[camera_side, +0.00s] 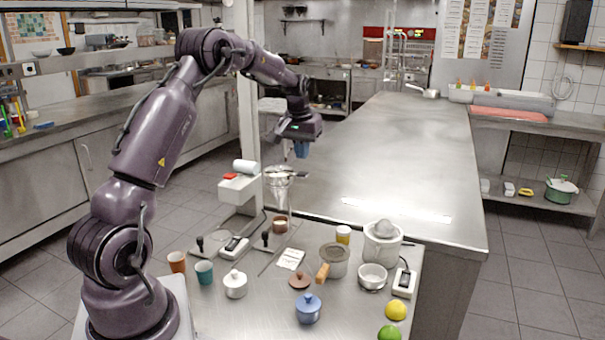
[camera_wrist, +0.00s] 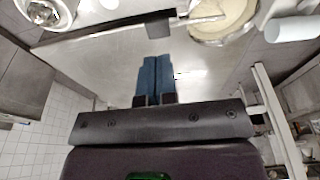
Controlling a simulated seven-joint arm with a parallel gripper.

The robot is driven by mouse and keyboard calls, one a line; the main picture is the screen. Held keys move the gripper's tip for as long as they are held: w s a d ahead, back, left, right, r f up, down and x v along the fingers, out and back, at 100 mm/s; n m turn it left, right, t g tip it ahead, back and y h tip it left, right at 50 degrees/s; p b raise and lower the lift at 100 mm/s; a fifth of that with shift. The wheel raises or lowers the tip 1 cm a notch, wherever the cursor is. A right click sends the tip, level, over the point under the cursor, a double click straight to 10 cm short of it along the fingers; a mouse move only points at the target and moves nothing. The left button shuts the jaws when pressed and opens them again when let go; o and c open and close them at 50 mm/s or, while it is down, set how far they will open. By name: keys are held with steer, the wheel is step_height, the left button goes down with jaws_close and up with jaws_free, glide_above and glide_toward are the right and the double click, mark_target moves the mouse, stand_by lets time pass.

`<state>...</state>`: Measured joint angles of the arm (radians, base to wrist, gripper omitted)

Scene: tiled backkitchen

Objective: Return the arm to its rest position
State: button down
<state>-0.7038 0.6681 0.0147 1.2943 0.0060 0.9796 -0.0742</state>
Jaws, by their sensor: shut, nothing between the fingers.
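My gripper (camera_side: 301,150) hangs in the air above the back of the small metal worktop (camera_side: 240,310), near the funnel stand. In the wrist view its two blue fingers (camera_wrist: 155,78) lie side by side, shut, with nothing seen between them. My arm is raised and reaches from the base at the front left toward the back. No object is held.
A white column with a bracket (camera_side: 238,187) and a metal funnel (camera_side: 279,177) stand close to my gripper. The long steel counter (camera_side: 400,150) behind is mostly clear.

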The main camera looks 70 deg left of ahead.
steer(key=shift+s+d+f, duration=0.1)
steer(key=shift+s+f, duration=0.05)
steer(key=shift+f, duration=0.1)
steer(key=s+d+r+m+t, duration=0.1)
steer(key=s+d+r+m, duration=0.2)
steer(key=s+d, duration=0.3)
steer(key=s+d+r+m+t+h, duration=0.1)
steer(key=s+d+r+m, duration=0.2)
steer(key=d, duration=1.4)
steer(key=s+d+r+m+t, duration=0.2)
steer(key=s+d+r+m, duration=0.1)
steer(key=s+d, duration=0.8)
steer(key=shift+d+r+h, duration=0.3)
steer(key=shift+r, duration=0.4)
